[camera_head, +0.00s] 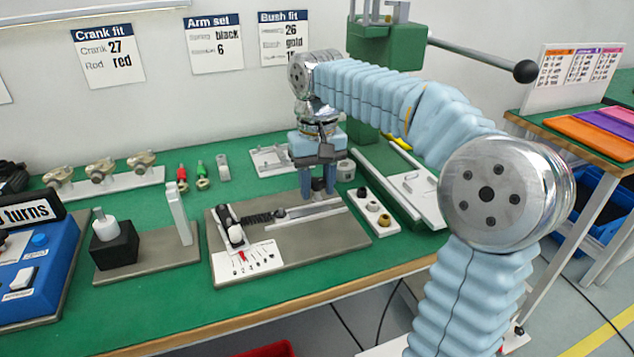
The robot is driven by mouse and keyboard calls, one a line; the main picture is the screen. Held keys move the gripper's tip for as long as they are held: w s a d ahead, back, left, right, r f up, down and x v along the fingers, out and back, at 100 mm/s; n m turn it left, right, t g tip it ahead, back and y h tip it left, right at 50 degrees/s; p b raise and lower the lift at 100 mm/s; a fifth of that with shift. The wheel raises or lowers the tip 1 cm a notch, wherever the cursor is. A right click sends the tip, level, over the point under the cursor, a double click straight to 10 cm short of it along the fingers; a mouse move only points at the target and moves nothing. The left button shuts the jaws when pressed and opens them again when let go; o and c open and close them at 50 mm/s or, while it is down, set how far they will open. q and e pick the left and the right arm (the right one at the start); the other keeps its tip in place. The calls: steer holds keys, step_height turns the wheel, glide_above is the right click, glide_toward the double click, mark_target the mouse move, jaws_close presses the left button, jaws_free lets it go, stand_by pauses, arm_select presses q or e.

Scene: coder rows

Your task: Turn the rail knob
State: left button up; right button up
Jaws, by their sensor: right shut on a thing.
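The rail unit is a grey base plate (300,251) on the green bench, with a metal rail (315,211) and a dark threaded rod (263,217) on it. A white scale card (246,262) with a red mark lies at its front left. My right gripper (318,194) points down at the rail's right part. It is shut on a small part there, apparently the rail knob, which the fingers mostly hide. The knob's angle cannot be seen. My left gripper is not in view.
A black block with a white knob (106,228) and a blue box (33,263) stand to the left. A white strip with several rings (373,206) lies close at the right. A green press (384,45) stands behind my right arm. Bare green bench lies left of the fingers, behind the rail unit.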

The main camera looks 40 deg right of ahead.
mark_target(316, 180)
steer(key=n, duration=0.6)
steer(key=shift+n, duration=0.3)
stand_by(0.4)
steer(key=o, duration=1)
steer(key=shift+o, duration=0.2)
step_height(316, 180, up, 14)
steer(key=shift+f, duration=0.1)
